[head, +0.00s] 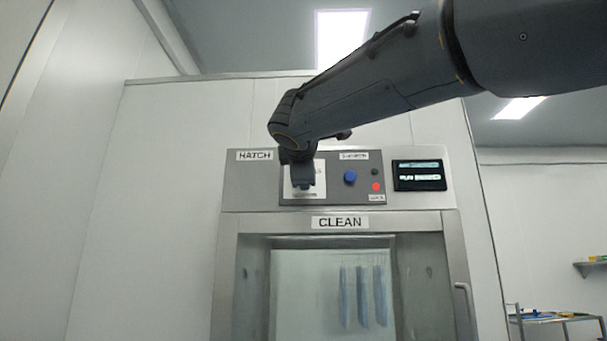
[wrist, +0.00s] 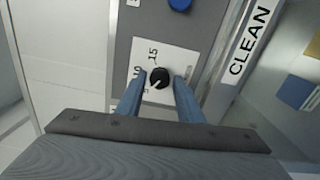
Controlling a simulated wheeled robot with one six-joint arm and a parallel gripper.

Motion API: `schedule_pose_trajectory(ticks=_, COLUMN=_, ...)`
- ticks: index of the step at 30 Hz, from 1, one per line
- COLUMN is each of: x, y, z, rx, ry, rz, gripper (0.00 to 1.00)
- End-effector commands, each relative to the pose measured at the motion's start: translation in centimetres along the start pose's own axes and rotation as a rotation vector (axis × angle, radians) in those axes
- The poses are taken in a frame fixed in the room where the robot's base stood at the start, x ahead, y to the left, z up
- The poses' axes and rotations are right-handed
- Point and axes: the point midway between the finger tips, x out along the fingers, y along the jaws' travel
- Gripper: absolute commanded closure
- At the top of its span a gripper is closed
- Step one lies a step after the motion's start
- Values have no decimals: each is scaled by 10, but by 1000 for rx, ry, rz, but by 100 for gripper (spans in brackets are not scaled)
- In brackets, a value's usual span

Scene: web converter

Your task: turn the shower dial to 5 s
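The shower dial (wrist: 158,78) is a small black round knob on a white plate (wrist: 177,57) in the wrist view. Its white mark points to the lower left of the picture, near the small figure at the plate's lower edge, which is partly hidden. The figures 15 and 10 show beside the knob. My gripper (wrist: 161,80) has its two blue fingers apart, one on each side of the dial, with visible gaps; I cannot tell how deep they reach. In the head view my gripper (head: 303,178) is in front of the plate and hides the dial.
A blue button (head: 350,177) and a red light (head: 376,187) are right of the plate, then a display (head: 419,175). Below is the CLEAN sign (head: 340,222) over a glazed hatch door (head: 310,290) with a handle (head: 463,305). A trolley (head: 555,319) stands far right.

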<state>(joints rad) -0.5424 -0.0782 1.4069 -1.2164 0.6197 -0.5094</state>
Motion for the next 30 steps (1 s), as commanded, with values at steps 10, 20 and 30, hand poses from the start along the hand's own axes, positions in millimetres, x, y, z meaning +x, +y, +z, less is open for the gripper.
schedule_pose_trajectory(ticks=10, x=0, y=0, z=0, rx=1, ry=-1, rz=0, gripper=55)
schedule_pose_trajectory(ticks=20, x=-42, y=0, z=0, rx=3, ry=2, rz=2, gripper=55)
schedule_pose_trajectory(ticks=30, x=-77, y=0, z=-1, rx=1, ry=1, rz=1, gripper=55)
